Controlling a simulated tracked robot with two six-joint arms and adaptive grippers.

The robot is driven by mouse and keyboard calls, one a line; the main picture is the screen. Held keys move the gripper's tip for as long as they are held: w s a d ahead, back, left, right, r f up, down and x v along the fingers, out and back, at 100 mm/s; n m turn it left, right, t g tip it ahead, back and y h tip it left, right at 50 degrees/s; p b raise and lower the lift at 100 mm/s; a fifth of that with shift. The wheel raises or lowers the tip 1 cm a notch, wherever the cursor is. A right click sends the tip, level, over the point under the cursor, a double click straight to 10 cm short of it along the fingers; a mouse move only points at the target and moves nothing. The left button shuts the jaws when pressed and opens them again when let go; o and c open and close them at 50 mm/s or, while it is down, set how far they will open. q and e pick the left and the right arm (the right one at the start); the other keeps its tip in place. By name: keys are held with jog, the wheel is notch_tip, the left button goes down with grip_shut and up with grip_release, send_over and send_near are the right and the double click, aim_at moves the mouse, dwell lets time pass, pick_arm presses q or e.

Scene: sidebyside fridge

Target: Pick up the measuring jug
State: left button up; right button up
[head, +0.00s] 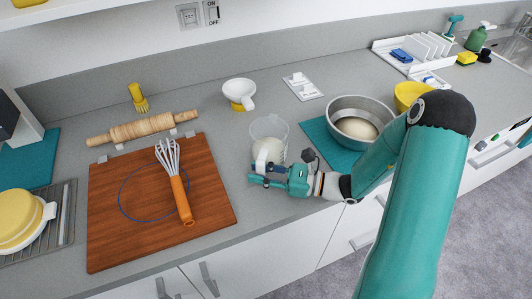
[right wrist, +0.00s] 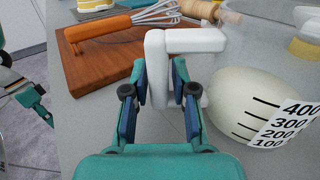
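The measuring jug (head: 270,130) is clear with a white handle and stands upright on the grey counter, right of the chopping board. Its side with black marks up to 400 shows in the right wrist view (right wrist: 268,118), with a pale rounded shape seen through it. My right gripper (head: 266,178) is at the handle side of the jug. In the right wrist view its two fingers (right wrist: 160,85) are apart, with the upright bar of the white handle (right wrist: 156,62) between their tips. A small gap shows beside the right finger. Part of my left gripper (right wrist: 36,106) shows at that view's left edge; its fingertips are unclear.
A wooden board (head: 105,215) with a whisk (head: 178,190) lies left of the jug. A metal bowl (head: 340,108) stands close on the right. The counter's front edge is near my right gripper.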

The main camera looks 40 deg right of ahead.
grip_shut()
jog(key=shift+r, duration=0.15)
notch_tip(320, 180, up, 20)
jog(key=p, duration=0.1)
dwell(0.5)
